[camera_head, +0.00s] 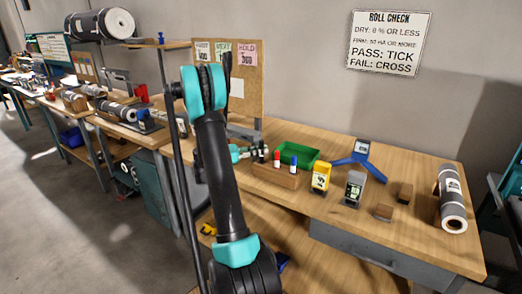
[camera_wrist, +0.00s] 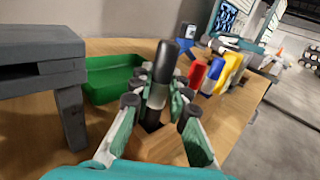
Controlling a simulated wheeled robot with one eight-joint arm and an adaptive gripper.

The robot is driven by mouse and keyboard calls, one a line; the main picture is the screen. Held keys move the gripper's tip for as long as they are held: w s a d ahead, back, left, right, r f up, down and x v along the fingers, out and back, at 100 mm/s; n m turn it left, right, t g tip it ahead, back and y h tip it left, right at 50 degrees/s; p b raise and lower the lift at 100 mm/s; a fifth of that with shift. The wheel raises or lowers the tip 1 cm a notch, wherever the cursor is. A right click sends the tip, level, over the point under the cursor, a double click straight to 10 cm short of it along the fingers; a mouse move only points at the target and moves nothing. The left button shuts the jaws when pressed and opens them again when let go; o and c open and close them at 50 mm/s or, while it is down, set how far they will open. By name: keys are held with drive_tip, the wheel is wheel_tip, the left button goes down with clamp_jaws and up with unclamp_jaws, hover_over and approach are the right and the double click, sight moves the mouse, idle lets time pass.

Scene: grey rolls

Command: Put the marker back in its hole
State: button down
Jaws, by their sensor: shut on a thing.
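The black marker (camera_wrist: 165,62) stands nearly upright between the fingers of my gripper (camera_wrist: 158,100) in the wrist view. My gripper is shut on it. The marker's lower end is at the wooden block (camera_wrist: 160,146); I cannot tell how far it is inside a hole. In the head view the block (camera_head: 274,177) holds a red marker (camera_head: 277,159) and a blue marker (camera_head: 294,163), with the black marker (camera_head: 261,152) at its left end. My gripper (camera_head: 252,152) reaches in from the left, partly hidden by my arm.
A green tray (camera_head: 298,154) sits behind the block. A yellow device (camera_head: 321,177) and a grey device (camera_head: 355,186) stand to its right, with a blue stand (camera_head: 360,160) behind. A grey roll (camera_head: 452,199) lies at the right end. A grey stand (camera_wrist: 70,95) is close at left in the wrist view.

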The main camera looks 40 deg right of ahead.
drive_tip(key=shift+f, duration=1.2)
drive_tip(key=c, duration=1.4)
unclamp_jaws()
drive_tip(key=v, duration=1.2)
